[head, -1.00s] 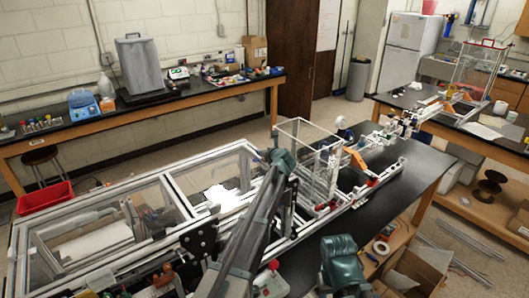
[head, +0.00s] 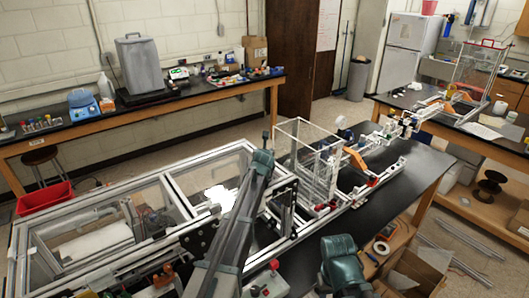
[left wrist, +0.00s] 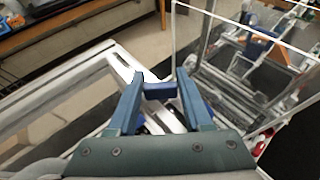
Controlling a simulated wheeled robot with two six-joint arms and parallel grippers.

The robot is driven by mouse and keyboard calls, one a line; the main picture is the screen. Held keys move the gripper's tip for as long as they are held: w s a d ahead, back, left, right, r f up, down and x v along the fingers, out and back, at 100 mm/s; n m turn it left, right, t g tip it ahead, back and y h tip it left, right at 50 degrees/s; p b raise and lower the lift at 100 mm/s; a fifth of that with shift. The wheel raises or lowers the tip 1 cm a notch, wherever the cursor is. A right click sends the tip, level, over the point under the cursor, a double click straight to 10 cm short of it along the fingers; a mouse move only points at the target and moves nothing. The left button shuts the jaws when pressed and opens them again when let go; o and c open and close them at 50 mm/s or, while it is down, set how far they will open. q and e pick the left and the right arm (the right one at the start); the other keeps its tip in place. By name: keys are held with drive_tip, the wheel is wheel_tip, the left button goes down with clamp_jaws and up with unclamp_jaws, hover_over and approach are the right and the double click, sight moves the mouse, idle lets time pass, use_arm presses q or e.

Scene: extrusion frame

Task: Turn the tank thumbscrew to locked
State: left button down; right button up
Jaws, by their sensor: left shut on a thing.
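The clear tank (head: 297,137) stands at the end of the extrusion frame (head: 175,178); part of it shows at the right of the left wrist view (left wrist: 262,75). My left gripper (left wrist: 160,78) is beside the tank, over the frame's pale rail. Its two blue fingers are shut on a small dark blue piece (left wrist: 160,91), which looks like the tank thumbscrew. Its marking and turn angle cannot be read.
The black bench (head: 402,172) carries the frame and linked white rail parts to the right of the tank. A red-topped button box (head: 268,283) sits near the front of the frame. Open cardboard boxes (head: 425,268) stand low at the right.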

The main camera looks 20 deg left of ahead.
use_arm(q)
drive_tip(key=shift+c, duration=1.6)
unclamp_jaws()
drive_tip(key=shift+s, duration=0.15)
drive_tip(key=p+v, duration=0.5)
drive_tip(key=v, duration=0.7)
drive_tip(key=shift+s+d+r, duration=0.1)
drive_tip(key=shift+s+r, duration=0.15)
drive_tip(key=shift+r, duration=0.05)
drive_tip(key=shift+s+d+r, duration=0.15)
drive_tip(key=shift+s, duration=0.35)
drive_tip(key=shift+w, duration=0.1)
